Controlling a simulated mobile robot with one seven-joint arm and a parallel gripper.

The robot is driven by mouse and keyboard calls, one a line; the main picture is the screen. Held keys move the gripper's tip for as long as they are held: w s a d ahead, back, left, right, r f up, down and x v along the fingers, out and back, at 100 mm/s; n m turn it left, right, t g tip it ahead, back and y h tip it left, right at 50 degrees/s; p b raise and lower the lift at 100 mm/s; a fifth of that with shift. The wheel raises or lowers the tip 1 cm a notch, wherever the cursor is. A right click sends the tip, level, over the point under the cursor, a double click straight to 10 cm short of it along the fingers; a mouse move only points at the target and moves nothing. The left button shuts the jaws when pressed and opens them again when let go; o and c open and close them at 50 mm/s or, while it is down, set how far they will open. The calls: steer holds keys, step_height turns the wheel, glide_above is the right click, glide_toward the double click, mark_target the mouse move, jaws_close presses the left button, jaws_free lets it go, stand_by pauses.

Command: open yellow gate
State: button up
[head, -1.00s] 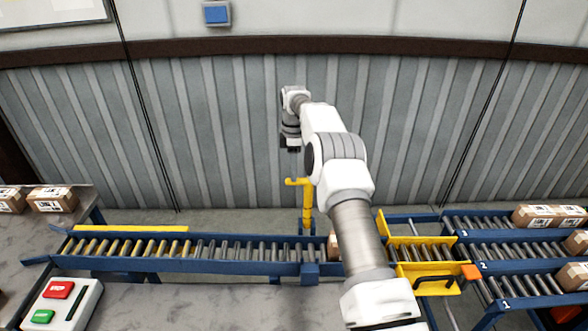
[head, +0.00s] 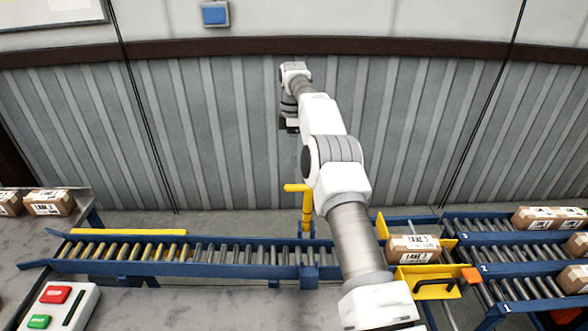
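A yellow post with a short bar at its top (head: 306,208) stands at the far side of the roller conveyor (head: 225,268); it appears to be the gate's lever. Any gate plate below it is not clearly visible. My gripper (head: 289,128) hangs above and slightly left of the lever's top, apart from it, in front of the corrugated wall. Its fingers are too small and dark to show whether they are open. A carton marked lane 3 (head: 413,250) sits on the yellow-sided transfer section (head: 442,287) at the conveyor's right end.
Three numbered roller lanes (head: 505,253) with cartons lie to the right. Cartons (head: 49,203) stand on the grey table at left. A box with red and green buttons (head: 55,307) is at front left. My arm hides part of the conveyor's right end.

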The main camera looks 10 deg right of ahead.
steer(key=shift+w+r+p, duration=0.1)
steer(key=shift+r+p, duration=1)
steer(key=shift+r, duration=1.1)
